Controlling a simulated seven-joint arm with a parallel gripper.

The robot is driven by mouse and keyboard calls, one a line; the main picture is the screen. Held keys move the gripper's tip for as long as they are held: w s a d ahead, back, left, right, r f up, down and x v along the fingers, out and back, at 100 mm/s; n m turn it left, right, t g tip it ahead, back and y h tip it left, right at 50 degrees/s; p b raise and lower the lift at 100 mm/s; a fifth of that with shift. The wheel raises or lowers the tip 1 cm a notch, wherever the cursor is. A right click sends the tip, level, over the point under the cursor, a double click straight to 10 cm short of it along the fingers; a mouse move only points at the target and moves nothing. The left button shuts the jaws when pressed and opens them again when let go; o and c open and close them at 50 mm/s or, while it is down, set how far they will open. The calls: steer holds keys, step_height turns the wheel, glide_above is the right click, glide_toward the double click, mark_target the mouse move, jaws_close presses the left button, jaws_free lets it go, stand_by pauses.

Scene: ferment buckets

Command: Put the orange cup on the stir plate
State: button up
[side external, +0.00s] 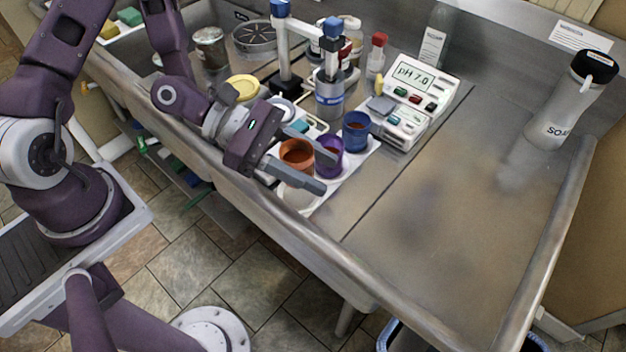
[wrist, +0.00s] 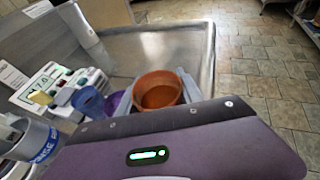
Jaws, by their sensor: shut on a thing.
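The orange cup (side external: 297,153) holds dark orange-brown contents and sits between the two fingers of my gripper (side external: 326,173). My gripper is shut on it. The wrist view shows the orange cup (wrist: 158,90) upright with a grey finger on each side. In the side view the near finger covers its lower part, so I cannot tell whether its base touches the white tray (side external: 352,172). A small white unit with a grey square top (side external: 382,104), beside the pH meter (side external: 412,78), may be the stir plate. I cannot be sure of that.
A purple cup (side external: 328,156) is close beside the far finger, and a blue cup (side external: 356,132) stands behind it. An electrode stand (side external: 288,55) and a rinse beaker (side external: 328,98) are further back. A soap bottle (side external: 570,100) stands right; the steel counter before it is clear.

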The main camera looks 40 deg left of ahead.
steer(key=r, duration=0.4)
steer(key=shift+w+a+r, duration=0.3)
steer(key=shift+w+a, duration=0.1)
steer(key=w+a+n+t+y, duration=0.2)
steer(key=w+a, duration=0.1)
steer(key=a, duration=0.4)
steer(key=w+a+f+n+t+y, duration=0.1)
steer(key=w+a+n+t+y, duration=0.1)
steer(key=a, duration=0.5)
steer(key=w+a+f+n+t+y, duration=0.1)
steer(key=w+a+n+t+y, duration=0.1)
steer(key=a, duration=0.4)
steer(key=shift+w+a+f+n+t, duration=0.1)
steer(key=shift+w+a+n+t, duration=0.1)
steer(key=shift+w+n, duration=0.25)
steer(key=shift+w+a+f+n+t, duration=0.1)
steer(key=shift+w+a+n, duration=0.1)
steer(key=shift+w+n, duration=0.25)
steer(key=w+d+r+m+g+h, duration=0.2)
steer(key=d+r+m+g+h, duration=0.15)
steer(key=d, duration=0.85)
glide_above(426, 192)
steer(key=shift+t+y, duration=0.25)
steer(key=shift+t, duration=0.3)
step_height(426, 192, down, 11)
